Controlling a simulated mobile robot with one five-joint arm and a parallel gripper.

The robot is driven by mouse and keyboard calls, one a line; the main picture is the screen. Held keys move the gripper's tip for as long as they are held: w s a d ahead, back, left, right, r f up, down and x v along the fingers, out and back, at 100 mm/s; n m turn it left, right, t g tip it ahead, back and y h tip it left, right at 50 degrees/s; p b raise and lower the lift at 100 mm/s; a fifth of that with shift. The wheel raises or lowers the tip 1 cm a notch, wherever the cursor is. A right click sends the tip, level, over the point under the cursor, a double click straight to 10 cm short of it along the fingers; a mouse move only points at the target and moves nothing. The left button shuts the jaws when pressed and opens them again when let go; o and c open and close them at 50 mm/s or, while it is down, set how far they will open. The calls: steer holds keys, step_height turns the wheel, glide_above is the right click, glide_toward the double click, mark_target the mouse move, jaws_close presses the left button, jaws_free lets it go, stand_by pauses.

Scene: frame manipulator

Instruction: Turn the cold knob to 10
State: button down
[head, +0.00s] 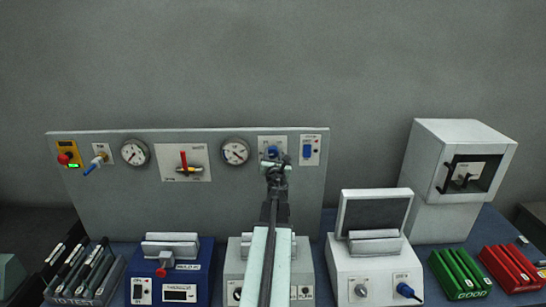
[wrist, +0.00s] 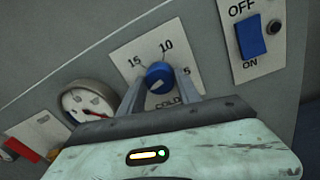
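The cold knob is a round blue knob (wrist: 160,76) on a white plate (wrist: 128,56) marked 15, 10, 5 and COLD. A pale mark shows on the lower part of its face; which number it points to is unclear. In the head view the knob (head: 271,153) is partly hidden by my gripper (head: 278,164), which is raised in front of the panel. In the wrist view the two grey fingers of my gripper (wrist: 161,84) reach to either side of the knob. They are very close to it, but whether they press on it cannot be told.
A blue OFF/ON switch (wrist: 250,38) is right of the knob plate. A round gauge (wrist: 88,103) is to its left. The grey panel (head: 105,205) also bears a red-handled valve (head: 184,162). Several devices and racks stand on the bench below, including a white box (head: 352,268).

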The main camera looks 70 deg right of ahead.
steer(key=shift+m, duration=0.4)
steer(key=m, duration=0.2)
steer(key=shift+m, duration=0.4)
steer(key=m, duration=0.3)
steer(key=shift+f+m+h+b, duration=0.1)
steer(key=shift+m+h+b, duration=0.2)
steer(key=shift+m+b, duration=0.1)
steer(key=m, duration=0.6)
steer(key=shift+g, duration=0.3)
steer(key=m, duration=1.5)
steer(key=shift+w+g, duration=0.1)
steer(key=shift+g, duration=0.3)
steer(key=shift+m, duration=0.3)
